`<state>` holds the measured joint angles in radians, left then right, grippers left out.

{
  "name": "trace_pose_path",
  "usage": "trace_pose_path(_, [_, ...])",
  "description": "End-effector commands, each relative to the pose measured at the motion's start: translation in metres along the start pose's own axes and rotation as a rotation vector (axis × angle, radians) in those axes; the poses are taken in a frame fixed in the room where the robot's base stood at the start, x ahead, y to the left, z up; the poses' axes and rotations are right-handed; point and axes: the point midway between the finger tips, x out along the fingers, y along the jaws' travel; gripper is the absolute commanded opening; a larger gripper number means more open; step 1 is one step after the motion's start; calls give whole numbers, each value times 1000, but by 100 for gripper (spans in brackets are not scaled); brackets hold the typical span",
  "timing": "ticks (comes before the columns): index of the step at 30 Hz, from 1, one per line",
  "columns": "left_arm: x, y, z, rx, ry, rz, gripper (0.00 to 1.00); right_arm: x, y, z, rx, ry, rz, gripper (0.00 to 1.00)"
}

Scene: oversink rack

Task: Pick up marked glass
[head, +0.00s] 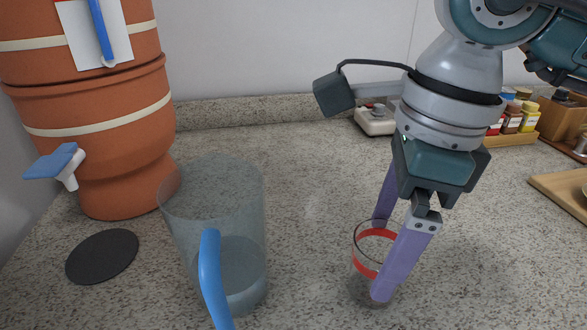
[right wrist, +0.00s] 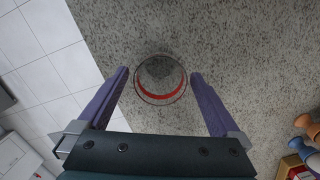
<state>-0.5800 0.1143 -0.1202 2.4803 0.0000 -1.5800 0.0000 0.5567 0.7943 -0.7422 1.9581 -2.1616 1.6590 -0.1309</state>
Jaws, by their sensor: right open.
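The marked glass (head: 366,262) is clear with a red band near its rim and stands upright on the speckled counter. It also shows from above in the right wrist view (right wrist: 160,92). My right gripper (head: 380,260) reaches down over it with purple fingers open, one on each side of the glass. In the right wrist view my right gripper (right wrist: 160,74) is open, with the glass between and slightly beyond the fingertips; I cannot tell whether either finger touches it. My left gripper is not in view.
A clear pitcher (head: 215,220) with a blue handle stands left of the glass. A clay water filter (head: 100,120) with a blue tap and a dark round mat (head: 102,256) are further left. Spice jars (head: 520,118), a white scale-like device (head: 375,120) and a wooden board (head: 568,190) sit behind and right.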

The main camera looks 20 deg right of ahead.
Motion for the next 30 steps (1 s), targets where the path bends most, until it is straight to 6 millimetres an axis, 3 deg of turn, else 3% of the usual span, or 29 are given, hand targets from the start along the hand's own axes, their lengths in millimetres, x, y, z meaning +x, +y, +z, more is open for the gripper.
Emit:
trace_pose_path(9, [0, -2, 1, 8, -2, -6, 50, 7, 0, 0, -1, 0, -1, 99])
trace_pose_path(30, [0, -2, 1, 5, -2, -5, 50, 6, 0, 0, 0, -1, -1, 20])
